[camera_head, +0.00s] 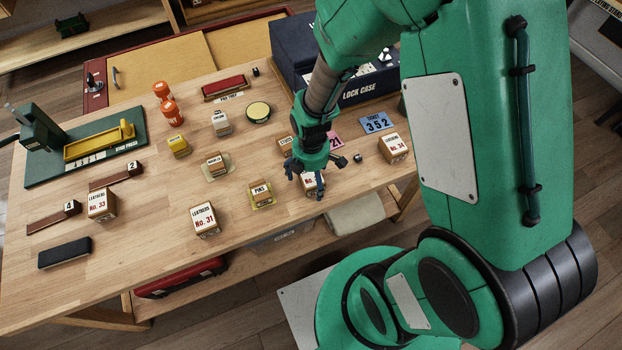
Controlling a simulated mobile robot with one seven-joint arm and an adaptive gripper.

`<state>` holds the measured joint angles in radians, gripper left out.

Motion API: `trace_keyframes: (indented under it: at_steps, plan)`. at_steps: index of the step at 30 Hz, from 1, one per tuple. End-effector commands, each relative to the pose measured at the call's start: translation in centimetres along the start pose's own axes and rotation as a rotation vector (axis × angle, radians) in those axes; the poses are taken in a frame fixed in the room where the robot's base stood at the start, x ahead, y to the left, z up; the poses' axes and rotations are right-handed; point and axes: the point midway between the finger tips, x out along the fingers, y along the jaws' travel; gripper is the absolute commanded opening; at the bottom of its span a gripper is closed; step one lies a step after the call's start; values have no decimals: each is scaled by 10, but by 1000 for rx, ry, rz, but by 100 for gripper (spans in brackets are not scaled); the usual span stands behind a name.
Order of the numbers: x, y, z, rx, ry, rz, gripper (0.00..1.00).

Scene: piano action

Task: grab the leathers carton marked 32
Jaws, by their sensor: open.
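My gripper (306,180) is open, pointing down at a small tan carton (312,188) near the table's front edge. The fingers are over or beside this carton. Its label starts "No." and the rest is hidden, so I cannot read its number. Another leathers carton (394,149) stands to the right, its number too small to read surely. A leathers carton marked No. 31 (205,220) stands to the left at the front edge. A leathers carton marked No. 33 (101,205) stands farther left. Whether the fingers touch the carton below them cannot be told.
The pins box (262,195) stands left of my gripper, and the studs box (285,145) is close behind it. The dark blue lock case (345,92) stands behind. The wooden table (150,235) is bare between cartons 33 and 31.

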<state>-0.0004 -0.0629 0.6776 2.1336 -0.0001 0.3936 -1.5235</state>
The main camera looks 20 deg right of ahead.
Motion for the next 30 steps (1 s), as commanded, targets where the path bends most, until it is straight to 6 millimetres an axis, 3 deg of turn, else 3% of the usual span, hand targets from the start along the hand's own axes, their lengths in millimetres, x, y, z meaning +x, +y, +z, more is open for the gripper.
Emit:
trace_keyframes:
  at_steps: [8, 17, 30]
  plan:
    - [0, 0, 0, 0, 0, 0, 91]
    - [0, 0, 0, 0, 0, 0, 33]
    - [-5, 1, 0, 0, 0, 2, 32]
